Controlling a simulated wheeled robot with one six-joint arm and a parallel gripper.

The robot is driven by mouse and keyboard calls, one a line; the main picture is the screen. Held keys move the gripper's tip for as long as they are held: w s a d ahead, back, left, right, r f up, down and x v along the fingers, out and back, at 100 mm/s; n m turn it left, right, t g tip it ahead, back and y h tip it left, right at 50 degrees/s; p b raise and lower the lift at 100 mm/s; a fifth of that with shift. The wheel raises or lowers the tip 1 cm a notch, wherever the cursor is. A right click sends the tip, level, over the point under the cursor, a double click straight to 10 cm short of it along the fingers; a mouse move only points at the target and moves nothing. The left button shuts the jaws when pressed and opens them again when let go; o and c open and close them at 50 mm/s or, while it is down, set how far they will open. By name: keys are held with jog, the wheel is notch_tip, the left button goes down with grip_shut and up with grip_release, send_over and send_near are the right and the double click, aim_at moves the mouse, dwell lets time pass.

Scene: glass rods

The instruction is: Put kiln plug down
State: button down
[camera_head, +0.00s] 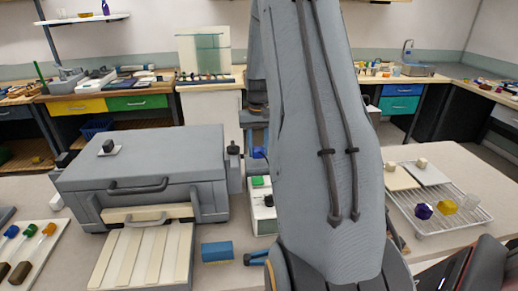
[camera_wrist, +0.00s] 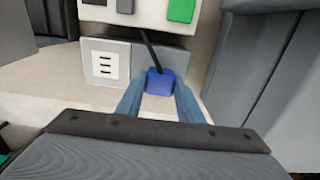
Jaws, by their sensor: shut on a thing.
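The kiln plug (camera_wrist: 159,82) is a small blue block with a dark cable at its far end. In the wrist view my gripper (camera_wrist: 160,92) is shut on it, one blue-grey finger on each side. The plug is in front of the grey socket box (camera_wrist: 134,68), right of its white slotted plate (camera_wrist: 105,64), and out of the slots. I cannot tell whether it touches the bench. The grey kiln (camera_head: 140,175) is shut, left of my arm.
The white controller (camera_wrist: 143,12) with a green button stands beside the socket box; it also shows in the head view (camera_head: 262,212). A large grey body (camera_wrist: 268,70) is close on the right in the wrist view. A wire rack (camera_head: 440,213) with coloured pieces stands at right.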

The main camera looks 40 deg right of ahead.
aim_at(258, 149)
jog(key=shift+f, duration=0.45)
jog(key=shift+f, duration=0.6)
jog(key=c, duration=1.2)
grip_release()
notch_tip(258, 149, up, 12)
jog(key=b, duration=0.3)
jog(key=shift+f, duration=0.15)
jog(key=shift+r, duration=0.75)
